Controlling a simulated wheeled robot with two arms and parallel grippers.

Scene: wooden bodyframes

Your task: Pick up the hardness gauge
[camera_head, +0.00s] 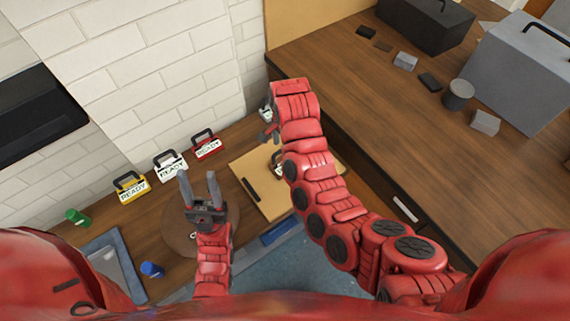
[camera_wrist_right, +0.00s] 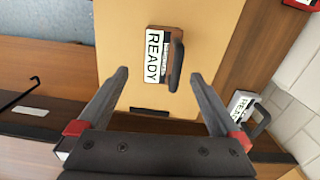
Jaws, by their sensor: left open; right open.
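A block with a white READY label and a brown-and-dark handle (camera_wrist_right: 176,62) lies on the tan board (camera_wrist_right: 215,25) in the right wrist view. Its small print is too blurred to confirm it is the hardness gauge. In the head view it is mostly hidden behind my right arm. My right gripper (camera_wrist_right: 159,80) is open, its fingers apart on either side below the block, with nothing between them. In the head view the right gripper (camera_head: 267,122) shows only partly. My left gripper (camera_head: 199,180) is open and empty over a round brown disc (camera_head: 185,240).
Yellow (camera_head: 131,187), white (camera_head: 170,165) and red (camera_head: 206,146) READY blocks with handles stand along the brick wall. A green cup (camera_head: 77,217), a blue cup (camera_head: 151,269) and a blue-edged tray (camera_head: 112,264) are at the left. Grey boxes (camera_head: 522,75) stand on the right counter.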

